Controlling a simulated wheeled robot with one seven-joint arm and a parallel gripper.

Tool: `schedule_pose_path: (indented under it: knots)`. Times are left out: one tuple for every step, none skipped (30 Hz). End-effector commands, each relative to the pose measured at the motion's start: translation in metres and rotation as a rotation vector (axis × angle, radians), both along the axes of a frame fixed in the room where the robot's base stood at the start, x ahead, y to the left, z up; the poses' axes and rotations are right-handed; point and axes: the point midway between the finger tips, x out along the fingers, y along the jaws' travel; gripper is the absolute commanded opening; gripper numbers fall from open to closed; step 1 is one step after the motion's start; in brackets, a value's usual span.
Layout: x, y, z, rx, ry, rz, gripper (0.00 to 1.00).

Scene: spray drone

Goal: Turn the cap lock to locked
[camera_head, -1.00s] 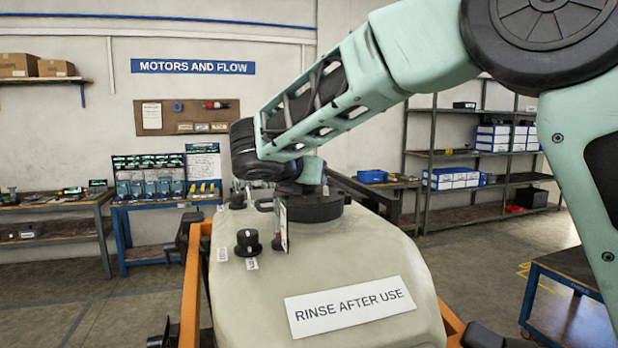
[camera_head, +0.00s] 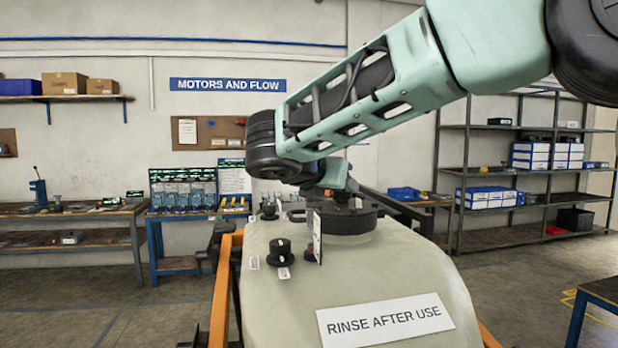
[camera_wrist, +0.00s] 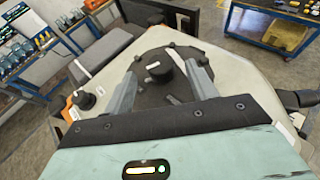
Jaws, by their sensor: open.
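In the wrist view, a black round knob (camera_wrist: 159,70) with a white mark sits on the wide black cap (camera_wrist: 150,94) of the pale tank. My gripper (camera_wrist: 163,63) is open, with one finger on each side of this knob; I cannot tell whether they touch it. The cap (camera_head: 345,223) also shows in the head view under my wrist, where the fingers are hard to make out. A second black knob (camera_head: 282,251) with a white mark stands on the tank (camera_head: 390,275), left of the cap. Its small labels are unreadable. Which position the cap knob's mark means is not shown.
A thin upright tag (camera_head: 318,236) stands close beside the cap. An orange frame bar (camera_head: 222,285) runs along the tank's left side. A "RINSE AFTER USE" label (camera_head: 385,321) is on the tank. Workbenches and shelves (camera_head: 530,165) stand farther back.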

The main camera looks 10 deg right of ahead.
Motion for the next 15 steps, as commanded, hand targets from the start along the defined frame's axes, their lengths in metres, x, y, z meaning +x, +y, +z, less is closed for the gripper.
schedule_pose_path:
  knots:
    - [-0.009,0.009,0.0,0.003,-0.001,0.005,0.57]
    - [-0.014,0.013,0.003,0.003,-0.002,0.004,0.57]
    - [-0.021,0.019,0.007,0.004,-0.003,0.003,0.57]
    - [-0.026,0.024,0.01,0.002,-0.002,0.005,0.57]
    - [-0.031,0.028,0.012,0.003,-0.001,0.004,0.57]
    - [-0.037,0.034,0.016,0.003,-0.002,0.004,0.57]
    - [-0.042,0.038,0.019,0.004,-0.002,0.005,0.57]
    - [-0.047,0.042,0.022,0.002,-0.001,0.003,0.57]
    - [-0.053,0.048,0.025,0.003,-0.001,0.004,0.57]
    - [-0.057,0.052,0.028,0.003,-0.002,0.004,0.57]
    - [-0.062,0.055,0.03,0.002,-0.001,0.003,0.57]
    - [-0.067,0.059,0.033,0.002,0.0,0.004,0.57]
    - [-0.07,0.062,0.035,0.002,0.001,0.003,0.57]
    - [-0.073,0.065,0.037,0.002,0.001,0.003,0.57]
    - [-0.077,0.068,0.04,0.001,0.0,0.002,0.57]
